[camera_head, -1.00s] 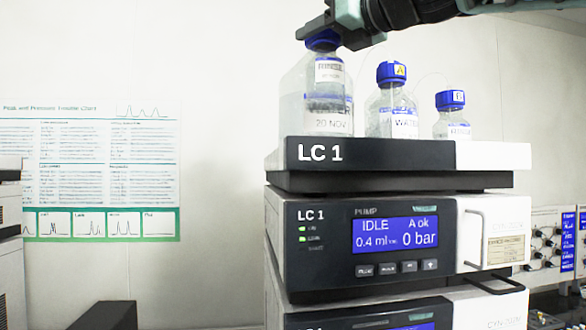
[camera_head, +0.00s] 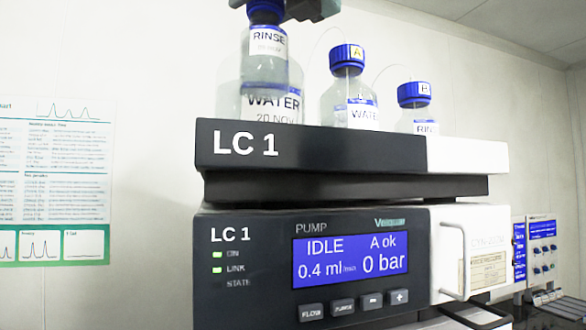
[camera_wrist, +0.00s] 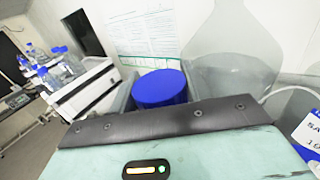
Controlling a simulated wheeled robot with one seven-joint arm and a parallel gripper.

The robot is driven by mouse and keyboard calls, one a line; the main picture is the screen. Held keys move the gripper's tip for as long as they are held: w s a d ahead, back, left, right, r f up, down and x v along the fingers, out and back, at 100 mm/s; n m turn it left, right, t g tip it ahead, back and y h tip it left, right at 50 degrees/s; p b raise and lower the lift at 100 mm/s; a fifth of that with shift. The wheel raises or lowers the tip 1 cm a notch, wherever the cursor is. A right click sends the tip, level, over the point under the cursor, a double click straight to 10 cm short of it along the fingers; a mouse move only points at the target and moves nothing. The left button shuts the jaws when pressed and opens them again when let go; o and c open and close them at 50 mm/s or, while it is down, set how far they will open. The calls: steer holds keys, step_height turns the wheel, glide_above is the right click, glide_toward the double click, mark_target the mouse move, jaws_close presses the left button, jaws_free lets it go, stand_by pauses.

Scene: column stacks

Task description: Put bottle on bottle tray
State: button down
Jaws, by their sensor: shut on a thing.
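My gripper (camera_head: 272,8) is at the top edge in the head view, shut on the blue cap of a clear bottle (camera_head: 268,70) labelled RINSE. The bottle hangs upright over the left part of the bottle tray (camera_head: 330,148), the dark LC 1 tray with a white right end. I cannot tell whether its base touches the tray. A larger clear bottle labelled WATER, 20 NOV (camera_head: 290,95) overlaps it from behind. In the wrist view the blue cap (camera_wrist: 160,88) shows just beyond my gripper, with a big clear bottle (camera_wrist: 235,55) to its right.
Blue-capped bottles A (camera_head: 347,90) and B (camera_head: 415,105) stand on the tray to the right, with thin tubes. The tray tops a pump unit (camera_head: 350,262) with a protruding handle (camera_head: 452,262). Another bottle-topped stack (camera_wrist: 75,80) stands at left in the wrist view.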

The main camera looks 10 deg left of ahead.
mark_target(261, 95)
step_height(261, 95, down, 10)
steer(key=b, duration=0.3)
steer(key=shift+d+r+b, duration=0.1)
steer(key=shift+b, duration=0.3)
steer(key=shift+f, duration=0.2)
steer(key=c, duration=0.7)
jaws_free()
steer(key=shift+r, duration=0.1)
steer(key=shift+s+d, duration=0.1)
steer(key=shift+d, duration=0.05)
steer(key=b+v, duration=0.4)
steer(key=v, duration=0.7)
steer(key=shift+s+d, duration=0.2)
steer(key=shift+d, duration=0.05)
